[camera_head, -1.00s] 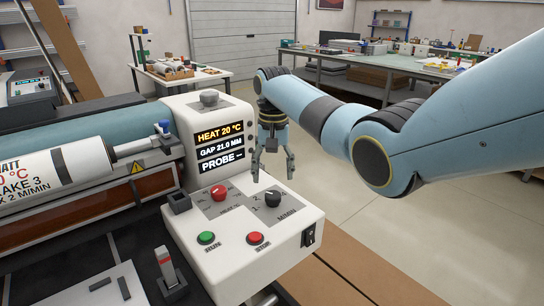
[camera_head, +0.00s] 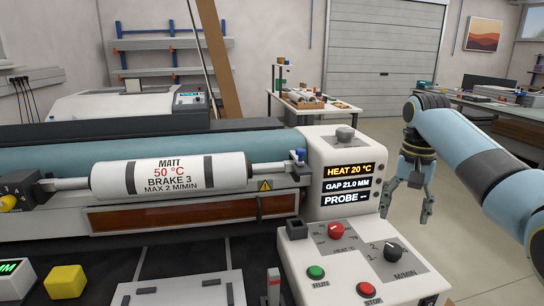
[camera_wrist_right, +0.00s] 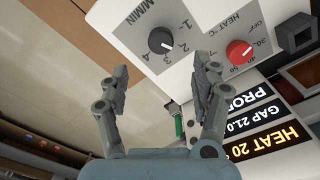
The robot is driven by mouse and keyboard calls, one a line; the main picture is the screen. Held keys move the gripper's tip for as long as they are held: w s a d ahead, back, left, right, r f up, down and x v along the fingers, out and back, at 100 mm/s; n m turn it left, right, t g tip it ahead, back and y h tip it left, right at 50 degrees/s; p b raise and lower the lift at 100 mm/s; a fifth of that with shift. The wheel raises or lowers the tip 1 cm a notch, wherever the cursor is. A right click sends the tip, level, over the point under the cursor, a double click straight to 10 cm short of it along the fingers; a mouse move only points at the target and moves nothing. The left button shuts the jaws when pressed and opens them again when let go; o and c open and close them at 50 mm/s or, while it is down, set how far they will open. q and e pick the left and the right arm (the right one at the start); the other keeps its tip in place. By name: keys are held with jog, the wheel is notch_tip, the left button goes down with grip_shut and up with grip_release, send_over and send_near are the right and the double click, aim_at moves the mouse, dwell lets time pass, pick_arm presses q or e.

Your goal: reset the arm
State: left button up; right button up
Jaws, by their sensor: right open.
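My right gripper (camera_head: 408,202) hangs pointing down just right of the white control box (camera_head: 345,150), apart from it. Its two fingers are spread and nothing is between them. In the right wrist view the open fingers (camera_wrist_right: 160,95) frame the floor and the edge of the box. The box carries a display reading HEAT 20 °C, GAP 21.0 MM and PROBE –. A red heat knob (camera_head: 336,230) and a black M/MIN knob (camera_head: 393,251) sit on its sloped panel; both also show in the right wrist view. My left gripper is not in view.
A laminator with a white roll (camera_head: 170,175) marked MATT 50 °C runs left of the box. A green RUN button (camera_head: 316,272) and red button (camera_head: 369,289) are at the panel front. A yellow block (camera_head: 66,281) lies front left. Open floor lies right of the box.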

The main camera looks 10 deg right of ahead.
jog(key=shift+n, duration=0.8)
jog(key=s+f, duration=0.1)
jog(key=s+a+f, duration=0.1)
jog(key=s+f, duration=0.3)
jog(key=shift+s+a+f, duration=0.25)
jog(key=shift+a, duration=0.05)
jog(key=s+a+f+n+t, duration=0.1)
jog(key=s+a+n, duration=0.1)
jog(key=s, duration=0.8)
jog(key=s+a+f+n+t, duration=0.1)
jog(key=s+a+f+n, duration=0.15)
jog(key=s, duration=0.65)
jog(key=s+a+r+n+t, duration=0.2)
jog(key=s+r, duration=0.4)
jog(key=s, duration=0.4)
notch_tip(320, 180, down, 33)
jog(key=d+g+b, duration=0.2)
jog(key=b, duration=0.6)
jog(key=s+f+b, duration=0.4)
jog(key=s+f, duration=0.6)
jog(key=f, duration=0.3)
jog(key=s+d+f+m+g+b, duration=0.1)
jog(key=s+f+b, duration=0.4)
jog(key=s+f, duration=0.5)
notch_tip(320, 180, down, 4)
jog(key=shift+d+r+h, duration=0.1)
jog(key=shift+d+h, duration=0.1)
jog(key=shift+h, duration=0.1)
jog(key=shift+s, duration=0.1)
